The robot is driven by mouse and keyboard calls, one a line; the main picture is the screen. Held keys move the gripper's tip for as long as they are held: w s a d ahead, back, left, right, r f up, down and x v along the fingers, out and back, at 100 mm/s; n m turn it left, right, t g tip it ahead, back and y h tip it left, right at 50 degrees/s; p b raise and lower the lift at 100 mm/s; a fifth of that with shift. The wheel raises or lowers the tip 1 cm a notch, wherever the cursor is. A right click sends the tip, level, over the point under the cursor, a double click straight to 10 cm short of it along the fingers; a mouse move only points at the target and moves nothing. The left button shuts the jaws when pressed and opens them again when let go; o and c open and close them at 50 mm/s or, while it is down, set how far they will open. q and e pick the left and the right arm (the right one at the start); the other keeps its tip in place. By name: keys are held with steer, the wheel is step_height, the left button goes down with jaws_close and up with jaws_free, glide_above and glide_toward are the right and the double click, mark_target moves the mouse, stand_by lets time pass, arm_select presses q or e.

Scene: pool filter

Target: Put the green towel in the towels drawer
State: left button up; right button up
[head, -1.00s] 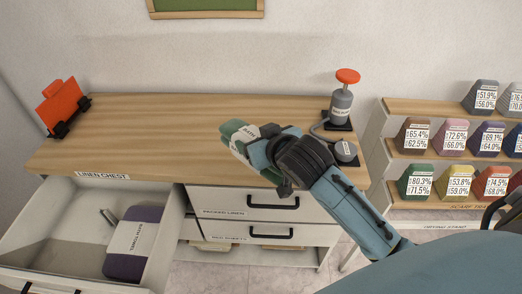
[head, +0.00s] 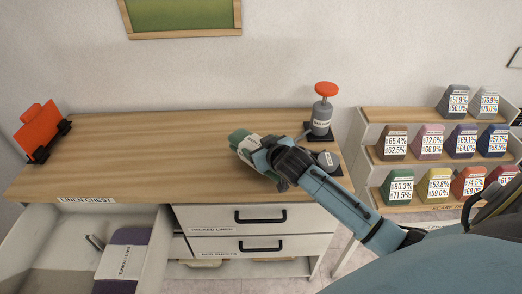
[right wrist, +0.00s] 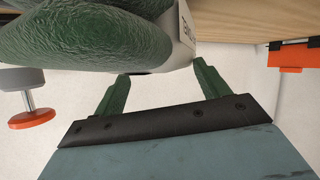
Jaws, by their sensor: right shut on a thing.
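The green towel (head: 240,137), a rolled bundle with a white label band, is in my right gripper (head: 258,150) above the wooden top of the linen chest. In the right wrist view the towel (right wrist: 85,40) fills the upper left, and the two fingers of the gripper (right wrist: 163,75) reach up to it. An open drawer (head: 40,235) is at the lower left of the head view. It holds a purple rolled towel (head: 130,237) with a white band; its front is cut off and I cannot read its label. My left gripper is not in view.
Two shut drawers with black handles, the upper (head: 260,216) and the lower (head: 262,244), are right of the open one. A red clip-like thing (head: 40,130) stands at the top's left end, a red-topped pump bottle (head: 322,115) at the right. A rack (head: 385,155) of coloured blocks is further right.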

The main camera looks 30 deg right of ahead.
steer(key=shift+f, duration=0.6)
steer(key=shift+f, duration=0.1)
steer(key=o, duration=1.3)
steer(key=shift+f, duration=0.1)
